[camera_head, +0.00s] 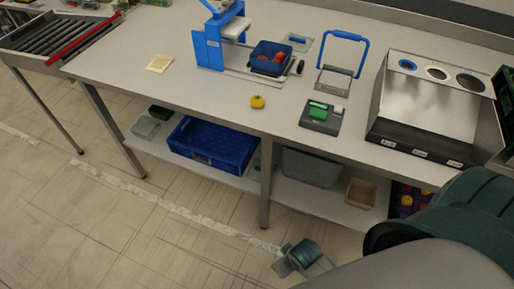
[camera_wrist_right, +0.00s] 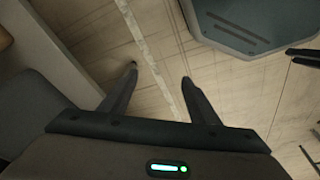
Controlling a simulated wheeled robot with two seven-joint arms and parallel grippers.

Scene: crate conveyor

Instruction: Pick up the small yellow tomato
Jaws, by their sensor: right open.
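The small yellow tomato (camera_head: 257,102) sits alone on the grey worktop, near its front edge, in the head view. It is left of the black scale with the green item (camera_head: 319,114). My right gripper shows in the wrist view (camera_wrist_right: 159,73), with its fingers apart and nothing between them, above the tiled floor. The tomato is not in the wrist view. My right arm fills the lower right of the head view, away from the tomato. My left gripper is not in view.
A blue bin with red items (camera_head: 273,58) stands behind the tomato, beside a blue press (camera_head: 207,50). A metal box with round openings (camera_head: 437,95) is at the right. A blue crate (camera_head: 213,143) lies on the lower shelf.

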